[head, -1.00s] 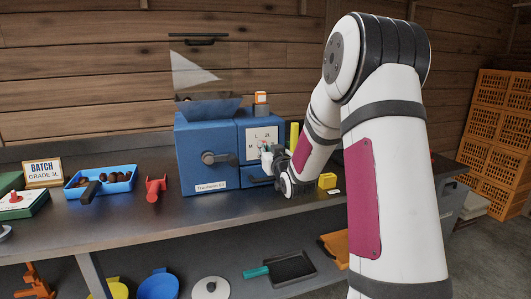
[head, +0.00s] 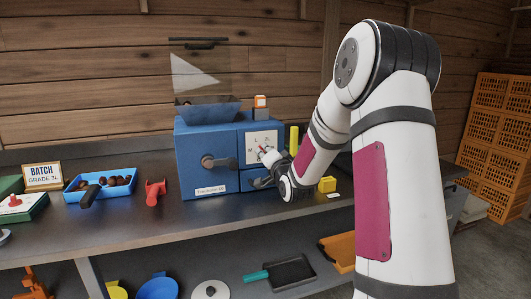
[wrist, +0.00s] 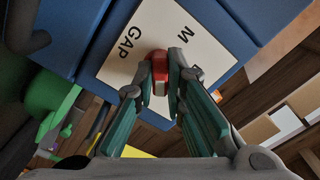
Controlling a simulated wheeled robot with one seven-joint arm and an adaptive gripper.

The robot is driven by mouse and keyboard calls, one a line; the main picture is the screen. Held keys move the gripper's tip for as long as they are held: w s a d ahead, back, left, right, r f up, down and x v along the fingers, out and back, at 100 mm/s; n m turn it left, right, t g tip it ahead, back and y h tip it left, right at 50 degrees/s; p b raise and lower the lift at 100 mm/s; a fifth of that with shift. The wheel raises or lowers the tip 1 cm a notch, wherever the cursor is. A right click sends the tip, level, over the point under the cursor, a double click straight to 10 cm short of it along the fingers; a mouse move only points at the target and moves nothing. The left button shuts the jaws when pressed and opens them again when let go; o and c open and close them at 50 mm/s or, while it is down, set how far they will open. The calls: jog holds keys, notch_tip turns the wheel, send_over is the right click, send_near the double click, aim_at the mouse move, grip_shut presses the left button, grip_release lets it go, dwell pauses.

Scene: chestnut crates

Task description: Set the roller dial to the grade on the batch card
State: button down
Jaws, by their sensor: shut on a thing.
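The batch card (head: 43,177) stands at the left of the bench and reads "BATCH GRADE 3L". The blue machine (head: 206,165) carries a white dial plate (head: 251,136) with grade letters, among them L and M. My gripper (head: 266,154) is in front of this plate. In the wrist view, my gripper (wrist: 163,85) is shut on the red dial knob (wrist: 158,68), one finger on each side. The plate (wrist: 150,30) shows "M" and "GAP" there. The other marks are hidden or out of frame, and I cannot tell which grade the knob points to.
A blue tray (head: 128,181) of chestnuts with a black scoop and a red tool (head: 155,191) lie left of the machine. A yellow block (head: 327,184) is right of my gripper.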

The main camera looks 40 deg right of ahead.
jog(key=shift+r+m+p, duration=0.15)
jog(key=shift+m+p, duration=0.55)
jog(key=shift+m, duration=1.15)
jog(key=shift+r+m+p, duration=0.1)
jog(key=shift+m+p, duration=0.6)
jog(key=shift+m, duration=1.15)
jog(key=c, duration=1.6)
grip_release()
jog(key=shift+d, duration=0.1)
jog(key=shift+c, duration=0.2)
jog(key=shift+w+f, duration=0.1)
jog(key=shift+f, duration=0.15)
